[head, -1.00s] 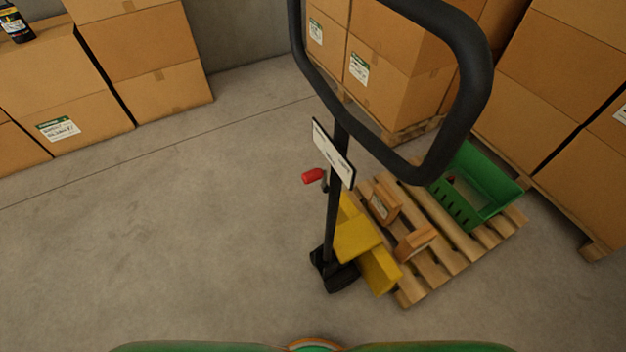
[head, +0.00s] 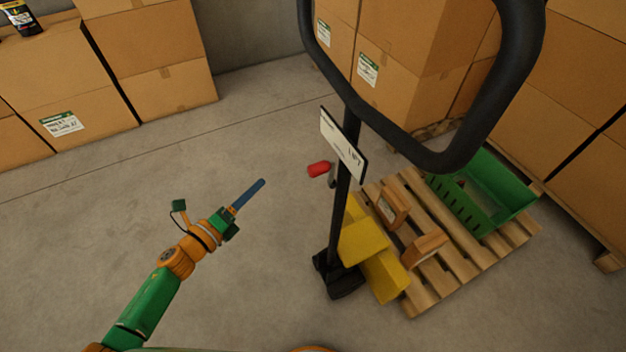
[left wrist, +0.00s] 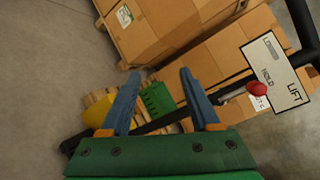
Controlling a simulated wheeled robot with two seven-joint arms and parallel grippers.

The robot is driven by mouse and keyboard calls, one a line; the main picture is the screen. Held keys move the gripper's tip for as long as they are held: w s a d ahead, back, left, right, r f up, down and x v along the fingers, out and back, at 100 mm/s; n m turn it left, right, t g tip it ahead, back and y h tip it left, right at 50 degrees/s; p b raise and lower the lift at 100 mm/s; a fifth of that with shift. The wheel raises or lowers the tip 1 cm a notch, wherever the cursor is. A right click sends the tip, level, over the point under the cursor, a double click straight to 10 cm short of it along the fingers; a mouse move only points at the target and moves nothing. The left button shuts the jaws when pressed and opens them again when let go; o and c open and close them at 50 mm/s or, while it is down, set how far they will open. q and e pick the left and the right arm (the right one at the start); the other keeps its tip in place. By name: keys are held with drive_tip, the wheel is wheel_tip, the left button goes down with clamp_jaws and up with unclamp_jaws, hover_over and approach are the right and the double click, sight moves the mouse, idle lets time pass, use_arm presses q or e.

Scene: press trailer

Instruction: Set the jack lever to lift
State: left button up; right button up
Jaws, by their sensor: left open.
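The knob also shows in the left wrist view (left wrist: 257,88), in front of the sign. The white sign (head: 342,146) on the post reads LIFT at its right end; in the left wrist view (left wrist: 275,72) it reads LOWER, HOLD and LIFT, with the knob near HOLD. My left gripper (head: 262,183) is open and empty, left of the knob and apart from it. Its two blue fingers show in the left wrist view (left wrist: 160,98). My right gripper is out of view.
The jack's black loop handle (head: 440,160) stands above the post. Its yellow body (head: 365,245) meets a wooden pallet (head: 465,255) with a green crate (head: 505,195) and small wooden pieces. Stacked cartons (head: 150,60) line the back. Floor on the left is clear.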

sight(309, 173)
use_arm(q)
drive_tip(key=s+d+r+m+g+h, duration=0.1)
drive_tip(key=d+r+m+g+h, duration=0.1)
drive_tip(key=m, duration=0.4)
drive_tip(key=s+d+r+m+g+h, duration=0.2)
drive_tip(key=d+r+m, duration=0.1)
drive_tip(key=r+m, duration=0.2)
drive_tip(key=s+d+r+m+g+h+b, duration=0.1)
drive_tip(key=d+r+m+g+h, duration=0.1)
drive_tip(key=m, duration=0.6)
drive_tip(key=shift+s+d+r+m+h, duration=0.25)
drive_tip(key=shift+d+r+m+h, duration=0.05)
drive_tip(key=shift+d+r+h, duration=0.4)
drive_tip(key=p+x, duration=0.2)
drive_tip(key=x, duration=0.4)
drive_tip(key=shift+w+d, duration=0.15)
drive_tip(key=shift+d, duration=0.2)
clamp_jaws()
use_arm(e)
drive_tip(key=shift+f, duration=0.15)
